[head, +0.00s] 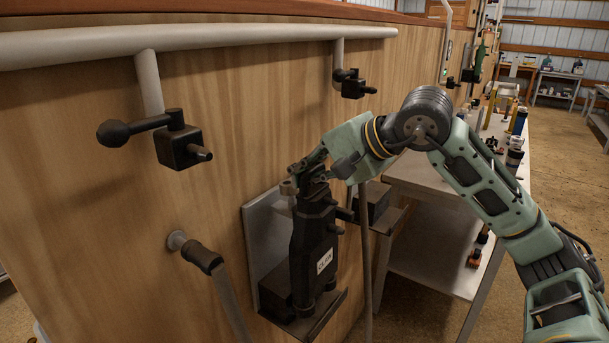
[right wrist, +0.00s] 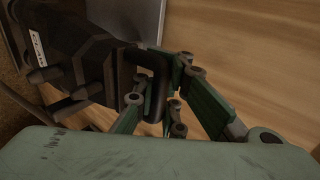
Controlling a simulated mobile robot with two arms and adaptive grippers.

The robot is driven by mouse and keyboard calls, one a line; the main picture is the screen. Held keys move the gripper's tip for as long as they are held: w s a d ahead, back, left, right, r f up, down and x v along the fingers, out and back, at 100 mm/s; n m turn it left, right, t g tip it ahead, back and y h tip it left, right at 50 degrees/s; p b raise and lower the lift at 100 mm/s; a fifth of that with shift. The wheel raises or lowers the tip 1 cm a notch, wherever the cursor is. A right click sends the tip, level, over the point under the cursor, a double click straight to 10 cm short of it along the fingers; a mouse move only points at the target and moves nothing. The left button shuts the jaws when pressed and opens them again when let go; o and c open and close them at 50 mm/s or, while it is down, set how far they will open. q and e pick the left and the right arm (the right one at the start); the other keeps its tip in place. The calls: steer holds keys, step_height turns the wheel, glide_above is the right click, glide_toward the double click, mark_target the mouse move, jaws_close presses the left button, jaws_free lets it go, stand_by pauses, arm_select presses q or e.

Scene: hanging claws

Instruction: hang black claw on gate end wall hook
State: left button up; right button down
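The black claw (head: 316,252) with a white label stands upright on a small dark wall shelf in the head view. It is also at the upper left of the right wrist view (right wrist: 85,65). My right gripper (head: 305,180) is at the claw's top. In the right wrist view its green fingers (right wrist: 157,85) are on either side of the claw's dark handle bar; whether they press on it is unclear. Black block fittings on the wall may be hooks: one near left (head: 180,147), one farther along (head: 352,84). I cannot tell which is the gate end wall hook. My left gripper is out of view.
A grey pipe (head: 200,38) runs along the wooden wall above. The dark shelf (head: 318,322) juts out under the claw. A hose fitting (head: 200,256) is low at left. A table (head: 435,262) with bottles stands at right. Open floor lies beyond it.

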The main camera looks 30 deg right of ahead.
steer(key=shift+f, duration=0.1)
stand_by(0.3)
steer(key=shift+f+b, duration=0.15)
steer(key=shift+b, duration=0.2)
steer(key=shift+f, duration=0.1)
steer(key=shift+r+p, duration=0.5)
steer(key=shift+r, duration=0.15)
